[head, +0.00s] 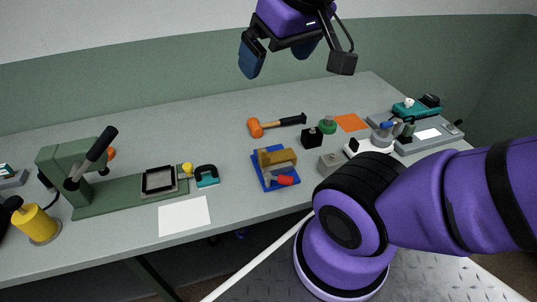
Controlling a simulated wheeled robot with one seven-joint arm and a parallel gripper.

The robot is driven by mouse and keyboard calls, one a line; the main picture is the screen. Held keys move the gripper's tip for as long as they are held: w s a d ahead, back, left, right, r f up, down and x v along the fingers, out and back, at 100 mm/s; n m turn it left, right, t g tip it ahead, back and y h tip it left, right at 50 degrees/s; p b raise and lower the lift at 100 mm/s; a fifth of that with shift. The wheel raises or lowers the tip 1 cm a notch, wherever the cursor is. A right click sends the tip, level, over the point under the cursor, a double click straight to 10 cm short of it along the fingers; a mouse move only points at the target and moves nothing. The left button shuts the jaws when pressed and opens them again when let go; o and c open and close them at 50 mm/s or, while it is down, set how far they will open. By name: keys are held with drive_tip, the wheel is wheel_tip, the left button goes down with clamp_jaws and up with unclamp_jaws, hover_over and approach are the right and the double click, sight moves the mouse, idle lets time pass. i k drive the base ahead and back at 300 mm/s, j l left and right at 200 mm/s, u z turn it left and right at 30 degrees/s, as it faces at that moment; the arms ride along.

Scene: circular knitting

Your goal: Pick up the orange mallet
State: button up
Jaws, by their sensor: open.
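The orange mallet (256,128) lies on the grey table, towards the back and right of the middle. Its orange head is at the left, and its handle, orange near the head and black at the grip, points right. My gripper (281,58) is above the back of the table, high over the mallet and apart from it. Its two blue-tipped fingers are spread and nothing is between them.
A blue tray (264,177) with a tan block and a red-handled tool lies in front of the mallet. A black block (312,138), green knob (327,125) and orange sheet (351,122) are to its right. A green press (75,170) stands at the left. Table left of the mallet is clear.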

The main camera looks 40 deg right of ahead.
sight(257, 132)
drive_tip(key=l+z, duration=0.25)
drive_tip(key=z, duration=0.15)
drive_tip(key=l+z, duration=0.35)
drive_tip(key=k+j, duration=0.05)
drive_tip(key=j, duration=0.05)
